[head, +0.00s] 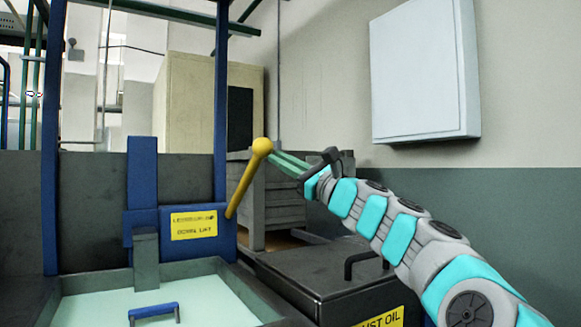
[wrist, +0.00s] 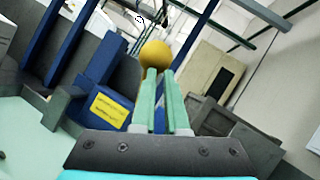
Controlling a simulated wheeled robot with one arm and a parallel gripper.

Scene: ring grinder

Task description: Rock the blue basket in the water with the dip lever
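The dip lever (head: 243,185) is a yellow rod with a ball knob. A blue handle (head: 153,309), apparently the blue basket's, shows over the pale water (head: 215,300); the basket's body cannot be made out.
A dark box lid (head: 335,275) with a black handle and an oil label lies below my arm. Blue posts (head: 221,100) frame the tank. Grey crates (head: 280,205) stand behind the lever. A pale wall cabinet (head: 420,75) hangs above right.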

